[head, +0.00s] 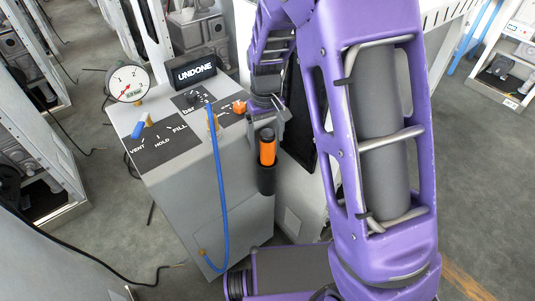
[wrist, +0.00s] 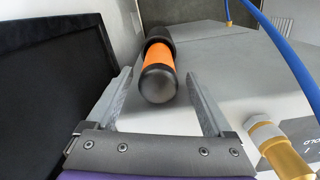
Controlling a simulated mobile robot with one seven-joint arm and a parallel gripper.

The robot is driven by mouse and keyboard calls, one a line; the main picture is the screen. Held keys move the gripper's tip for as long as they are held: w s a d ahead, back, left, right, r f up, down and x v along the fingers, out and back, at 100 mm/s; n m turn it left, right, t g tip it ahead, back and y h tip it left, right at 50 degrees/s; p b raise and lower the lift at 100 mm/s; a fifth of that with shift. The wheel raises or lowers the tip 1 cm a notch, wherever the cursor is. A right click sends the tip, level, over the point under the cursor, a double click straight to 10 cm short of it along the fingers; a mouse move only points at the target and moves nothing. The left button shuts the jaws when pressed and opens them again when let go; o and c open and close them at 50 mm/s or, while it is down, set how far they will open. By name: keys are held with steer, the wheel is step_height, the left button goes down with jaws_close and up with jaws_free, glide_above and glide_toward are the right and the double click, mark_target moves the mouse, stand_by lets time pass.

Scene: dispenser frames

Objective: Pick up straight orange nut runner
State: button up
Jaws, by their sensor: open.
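The straight orange nut runner (head: 267,150) stands upright in a black holder (head: 266,181) on the side of the grey dispenser cabinet. In the wrist view its dark rounded end (wrist: 158,84) and orange band (wrist: 160,56) show between my fingers. My gripper (head: 268,117) is at the nut runner's top end in the head view. In the wrist view my gripper (wrist: 160,88) is open, with one finger on each side of the nut runner and gaps between. Nothing is held. The lower part of the nut runner is hidden in the holder.
The grey cabinet (head: 225,220) carries a gauge (head: 129,83), a blue-handled valve (head: 141,128) and an "UNDONE" sign (head: 195,71). A blue hose (head: 222,200) hangs left of the holder. A brass fitting (wrist: 275,145) is right of my gripper, and a black panel (wrist: 50,80) is left.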

mark_target(267, 150)
steer(key=f, duration=0.2)
steer(key=f+b, duration=0.1)
steer(key=f, duration=0.2)
steer(key=shift+s+d, duration=0.15)
steer(key=shift+s, duration=0.05)
steer(key=shift+r, duration=0.1)
steer(key=shift+c, duration=0.3)
jaws_close()
